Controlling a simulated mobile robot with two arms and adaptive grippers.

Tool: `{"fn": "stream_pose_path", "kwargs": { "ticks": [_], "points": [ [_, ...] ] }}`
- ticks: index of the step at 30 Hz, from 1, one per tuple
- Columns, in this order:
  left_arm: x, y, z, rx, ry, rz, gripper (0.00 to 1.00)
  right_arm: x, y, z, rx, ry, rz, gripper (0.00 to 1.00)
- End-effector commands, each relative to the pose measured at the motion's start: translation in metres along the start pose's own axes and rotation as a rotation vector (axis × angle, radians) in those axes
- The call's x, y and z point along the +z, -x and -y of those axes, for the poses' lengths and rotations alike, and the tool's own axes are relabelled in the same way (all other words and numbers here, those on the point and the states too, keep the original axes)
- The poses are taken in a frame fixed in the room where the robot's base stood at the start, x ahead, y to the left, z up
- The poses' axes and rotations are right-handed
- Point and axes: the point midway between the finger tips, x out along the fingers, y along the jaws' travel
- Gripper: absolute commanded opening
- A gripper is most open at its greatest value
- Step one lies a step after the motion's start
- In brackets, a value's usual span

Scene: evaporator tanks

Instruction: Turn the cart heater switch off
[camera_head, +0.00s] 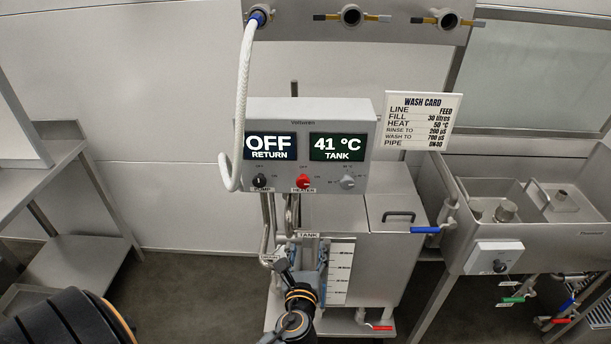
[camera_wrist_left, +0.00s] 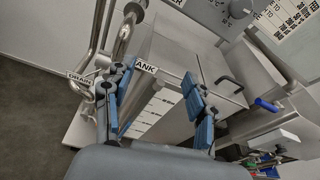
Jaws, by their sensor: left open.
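The cart's grey control box (camera_head: 230,185) has an OFF RETURN display and a 41 °C TANK display. Its red heater switch (camera_head: 303,182) is the middle knob, above a HEATER label. Its exact pointing direction is too small to tell. A black pump knob (camera_head: 260,181) is to its left and a grey knob (camera_head: 347,182) to its right. My left gripper (camera_head: 303,264) is below the box, in front of the tank, apart from the switch. In the left wrist view its blue fingers (camera_wrist_left: 158,88) are spread and empty. My right gripper is not in view.
A white hose (camera_head: 240,100) hangs at the box's left side. A wash card (camera_head: 422,120) is right of the box. A steel sink (camera_head: 590,232) is at the right and a shelf (camera_head: 70,265) at the left.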

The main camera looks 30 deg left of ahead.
Motion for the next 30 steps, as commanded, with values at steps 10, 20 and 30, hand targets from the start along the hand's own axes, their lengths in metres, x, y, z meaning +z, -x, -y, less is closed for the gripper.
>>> {"fn": "stream_pose_path", "kwargs": {
  "ticks": [10, 20, 30],
  "points": [
    [0.098, 0.006, 0.007, 0.042, -0.197, 0.2, 0.56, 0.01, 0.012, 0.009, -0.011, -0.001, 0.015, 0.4],
    [0.112, -0.059, 0.006, 0.042, -0.195, 0.199, 0.56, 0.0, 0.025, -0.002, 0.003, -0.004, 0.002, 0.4],
    [0.12, -0.111, 0.005, 0.04, -0.192, 0.196, 0.56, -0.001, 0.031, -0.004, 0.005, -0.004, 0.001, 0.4]
  ]
}}
